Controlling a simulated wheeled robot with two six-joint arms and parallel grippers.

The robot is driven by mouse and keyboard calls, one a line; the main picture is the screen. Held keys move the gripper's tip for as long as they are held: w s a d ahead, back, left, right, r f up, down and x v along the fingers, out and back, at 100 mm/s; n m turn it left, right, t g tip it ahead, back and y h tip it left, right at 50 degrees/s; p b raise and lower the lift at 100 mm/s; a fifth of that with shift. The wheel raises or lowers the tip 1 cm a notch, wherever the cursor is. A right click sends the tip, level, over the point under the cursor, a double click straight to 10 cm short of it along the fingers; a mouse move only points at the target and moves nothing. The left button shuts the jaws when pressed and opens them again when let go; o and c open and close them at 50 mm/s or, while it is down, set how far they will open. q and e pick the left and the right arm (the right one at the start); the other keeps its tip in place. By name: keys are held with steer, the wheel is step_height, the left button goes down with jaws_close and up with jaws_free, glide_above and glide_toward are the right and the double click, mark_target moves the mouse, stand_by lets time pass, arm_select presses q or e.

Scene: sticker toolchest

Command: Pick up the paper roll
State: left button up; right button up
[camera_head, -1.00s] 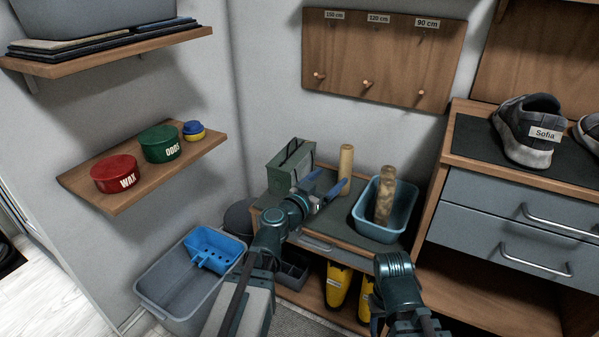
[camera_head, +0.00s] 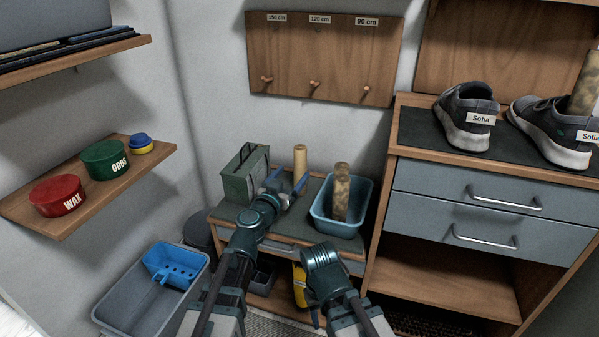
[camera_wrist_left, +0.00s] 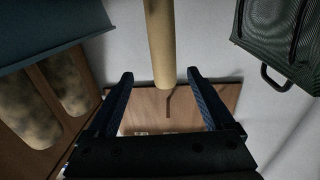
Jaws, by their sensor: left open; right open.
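A plain tan paper roll (camera_head: 299,163) stands upright on the low bench, beside a green metal box. My left gripper (camera_head: 286,183) is open and empty, in front of the roll and near it. In the left wrist view the roll (camera_wrist_left: 160,45) lines up between the two open fingers (camera_wrist_left: 160,76); I cannot tell if they touch it. A mottled roll (camera_head: 341,192) stands in a blue tub (camera_head: 322,213), and another (camera_head: 584,84) shows by the shoes. My right gripper (camera_head: 316,306) is low in front of the bench, its fingers mostly hidden.
The green box (camera_head: 245,174) is close on the roll's left. A drawer cabinet (camera_head: 465,203) with shoes (camera_head: 466,115) stands at right. A peg board (camera_head: 325,60) hangs behind. A shelf with tins (camera_head: 57,194) and a grey bin (camera_head: 140,310) are at left.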

mark_target(297, 162)
arm_select(q)
steer(key=x, duration=0.3)
steer(key=shift+a+r+p+x, duration=0.15)
steer(key=shift+p+x, duration=0.05)
steer(key=shift+x, duration=1.15)
steer(key=shift+a+r+p+x, duration=0.15)
steer(key=shift+x, duration=1.2)
jaws_close()
